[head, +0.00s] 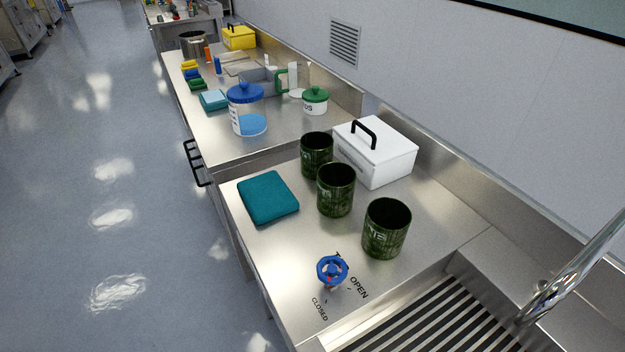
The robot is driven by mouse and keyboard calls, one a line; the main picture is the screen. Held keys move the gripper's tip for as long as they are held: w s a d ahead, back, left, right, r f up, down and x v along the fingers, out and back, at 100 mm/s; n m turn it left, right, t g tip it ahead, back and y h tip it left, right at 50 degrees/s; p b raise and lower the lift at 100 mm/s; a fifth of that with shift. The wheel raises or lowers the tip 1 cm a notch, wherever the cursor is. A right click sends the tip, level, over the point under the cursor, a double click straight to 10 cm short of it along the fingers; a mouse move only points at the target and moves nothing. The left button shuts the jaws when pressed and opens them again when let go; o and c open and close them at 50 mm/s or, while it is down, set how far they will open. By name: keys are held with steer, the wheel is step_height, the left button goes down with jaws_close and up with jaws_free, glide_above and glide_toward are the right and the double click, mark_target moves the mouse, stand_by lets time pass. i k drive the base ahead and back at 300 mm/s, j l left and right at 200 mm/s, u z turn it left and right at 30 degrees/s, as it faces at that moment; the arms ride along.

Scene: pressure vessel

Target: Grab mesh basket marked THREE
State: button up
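Three dark green, open-topped cylindrical baskets stand upright on the near steel counter. The far basket (317,162) is beside the white box, the middle basket (336,197) is just in front of it, and the near basket (385,235) is closest to the sink. Each has pale marks on its side, but they are too small and blurred to read, so I cannot tell which one is marked THREE. My gripper is not in view.
A teal folded cloth (267,197) lies left of the baskets. A white box (375,155) with a black handle stands behind them. A blue valve wheel (332,271) sits in front, between OPEN and CLOSED lettering. A slatted sink (430,318) and a tap (575,270) are at the lower right.

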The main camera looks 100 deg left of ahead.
mark_target(335, 181)
steer(key=u, duration=2)
steer(key=l+u, duration=0.3)
steer(key=l, duration=0.2)
steer(key=l+u, duration=0.3)
steer(key=l, duration=0.2)
steer(key=i, duration=0.15)
steer(key=j+z, duration=0.25)
steer(key=j, duration=0.3)
steer(key=j+z, duration=0.25)
steer(key=j, duration=0.3)
steer(key=k+j+z, duration=0.25)
steer(key=j, duration=0.3)
steer(key=i, duration=0.1)
